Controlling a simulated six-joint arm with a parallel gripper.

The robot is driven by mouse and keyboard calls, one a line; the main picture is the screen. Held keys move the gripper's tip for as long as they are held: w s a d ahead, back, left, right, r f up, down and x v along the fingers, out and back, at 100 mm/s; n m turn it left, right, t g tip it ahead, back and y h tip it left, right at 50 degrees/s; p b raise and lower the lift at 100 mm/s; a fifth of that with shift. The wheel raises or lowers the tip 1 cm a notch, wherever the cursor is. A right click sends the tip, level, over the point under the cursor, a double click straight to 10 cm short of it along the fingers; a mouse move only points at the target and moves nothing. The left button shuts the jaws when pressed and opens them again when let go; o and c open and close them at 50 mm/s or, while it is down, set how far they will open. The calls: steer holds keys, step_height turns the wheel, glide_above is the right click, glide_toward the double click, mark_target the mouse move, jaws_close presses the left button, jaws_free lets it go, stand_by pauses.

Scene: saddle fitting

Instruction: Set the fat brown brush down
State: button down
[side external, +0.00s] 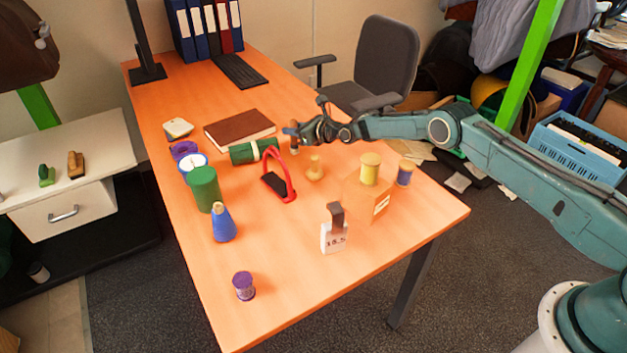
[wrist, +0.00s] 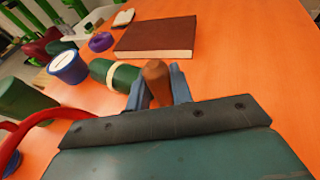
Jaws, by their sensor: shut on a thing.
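My gripper (side external: 294,132) is over the far middle of the orange table (side external: 290,292), to the right of the brown book. In the wrist view my gripper (wrist: 158,90) has its two blue-grey fingers on either side of the fat brown brush (wrist: 157,76) and is shut on it. The brush's rounded brown end shows between the fingers; the rest is hidden by the gripper. In the side view only a small part of the brush (side external: 295,148) shows below the fingers. I cannot tell whether its lower end touches the table.
A brown book (side external: 240,130) and a green roll with a cream band (side external: 243,153) lie left of my gripper. A red-handled item (side external: 289,180) and a yellow bulb-shaped piece (side external: 315,170) stand nearer the front. An orange box (side external: 365,200) bears a yellow spool.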

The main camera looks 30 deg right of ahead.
steer(key=shift+f, duration=0.3)
steer(key=shift+f, duration=0.1)
steer(key=c, duration=1.2)
jaws_free()
steer(key=shift+c, duration=0.2)
steer(key=shift+s, duration=0.1)
steer(key=shift+s+d+r, duration=0.1)
steer(key=shift+r, duration=0.1)
steer(key=v, duration=1.1)
steer(key=shift+s, duration=0.15)
steer(key=shift+d+r, duration=0.1)
